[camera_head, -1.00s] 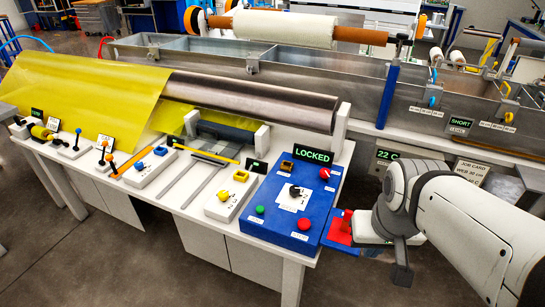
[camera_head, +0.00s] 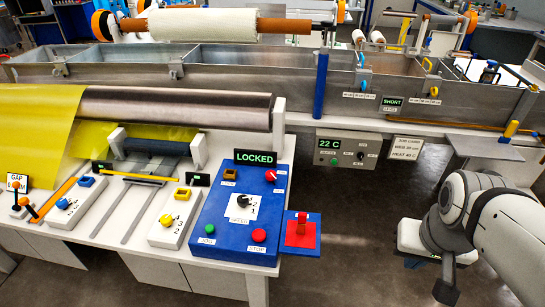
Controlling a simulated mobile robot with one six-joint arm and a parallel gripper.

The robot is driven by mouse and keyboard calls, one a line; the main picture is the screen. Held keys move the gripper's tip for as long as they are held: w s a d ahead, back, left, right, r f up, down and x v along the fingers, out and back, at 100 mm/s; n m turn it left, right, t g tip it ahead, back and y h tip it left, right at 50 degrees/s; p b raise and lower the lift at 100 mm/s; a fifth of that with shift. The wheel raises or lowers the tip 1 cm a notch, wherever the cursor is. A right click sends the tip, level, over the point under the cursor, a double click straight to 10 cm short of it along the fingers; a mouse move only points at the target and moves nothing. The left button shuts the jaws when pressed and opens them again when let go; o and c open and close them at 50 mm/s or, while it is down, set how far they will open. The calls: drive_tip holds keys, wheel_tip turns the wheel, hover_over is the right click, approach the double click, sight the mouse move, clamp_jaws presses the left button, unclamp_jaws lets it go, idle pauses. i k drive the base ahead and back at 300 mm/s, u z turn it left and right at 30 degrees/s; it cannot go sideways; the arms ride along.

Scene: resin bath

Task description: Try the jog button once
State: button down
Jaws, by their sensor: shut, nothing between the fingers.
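A blue control panel (camera_head: 198,246) stands at the right end of the white bench. It carries a green button (camera_head: 209,229) at front left, a red button (camera_head: 259,235) at front right and a black selector knob (camera_head: 243,200) in the middle. A sign (camera_head: 255,157) behind the panel reads LOCKED. My gripper (camera_head: 446,292) is at the lower right, apart from the panel, pointing down, shut and empty. My wrist partly hides it.
A red switch (camera_head: 301,231) sits on a small blue plate beside the panel. The long metal bath (camera_head: 220,95) runs behind, with a 22 C controller (camera_head: 346,149) below. Open floor lies between panel and arm.

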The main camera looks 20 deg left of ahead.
sight(209, 228)
drive_tip(key=z, duration=1.6)
drive_tip(key=k, duration=2.3)
drive_tip(key=u, duration=0.8)
drive_tip(key=i, duration=1)
drive_tip(key=u, duration=0.05)
